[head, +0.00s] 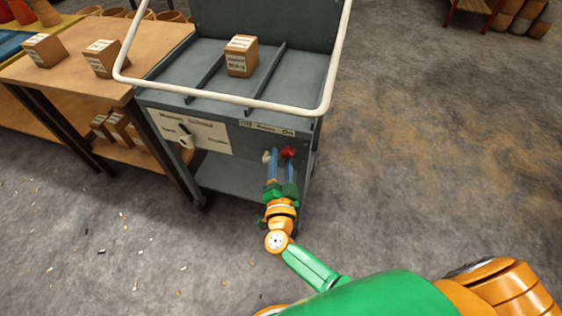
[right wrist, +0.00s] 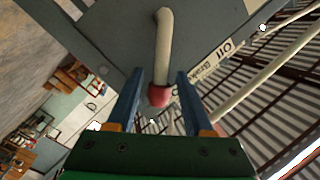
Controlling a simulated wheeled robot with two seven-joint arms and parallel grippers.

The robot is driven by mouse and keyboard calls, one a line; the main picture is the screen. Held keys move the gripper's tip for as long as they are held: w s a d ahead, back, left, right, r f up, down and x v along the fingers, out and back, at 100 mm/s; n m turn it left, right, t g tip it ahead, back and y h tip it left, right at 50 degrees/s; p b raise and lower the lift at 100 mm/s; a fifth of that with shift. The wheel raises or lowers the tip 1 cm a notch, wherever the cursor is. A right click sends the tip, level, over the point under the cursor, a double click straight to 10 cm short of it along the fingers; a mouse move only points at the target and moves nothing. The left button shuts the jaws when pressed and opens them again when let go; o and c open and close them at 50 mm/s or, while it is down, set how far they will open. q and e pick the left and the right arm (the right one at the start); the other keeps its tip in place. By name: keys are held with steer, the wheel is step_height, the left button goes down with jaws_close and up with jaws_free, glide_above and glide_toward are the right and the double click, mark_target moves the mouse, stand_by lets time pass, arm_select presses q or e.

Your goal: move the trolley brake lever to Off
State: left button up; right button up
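The grey trolley (head: 215,125) stands ahead, with a brake label plate (head: 267,129) on its front edge; "On" is at its right end, and I read the small left-end word as "Off". The brake lever's red knob (head: 288,152) is below the plate, towards the "On" end. In the right wrist view, the cream lever rod (right wrist: 163,40) ends in the red knob (right wrist: 158,95). My right gripper (head: 278,162) is open at the lever; its blue fingers lie either side of the knob in the wrist view, with gaps visible. My left gripper is out of view.
A white rail (head: 225,97) rings the trolley top, where a labelled box (head: 241,56) sits. Another label panel (head: 190,132) with a small pointer is left of the brake. A wooden table (head: 75,70) with boxes stands left. Floor (head: 430,120) to the right is clear.

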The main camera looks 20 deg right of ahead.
jaws_close()
steer(key=shift+f, duration=0.1)
stand_by(1.2)
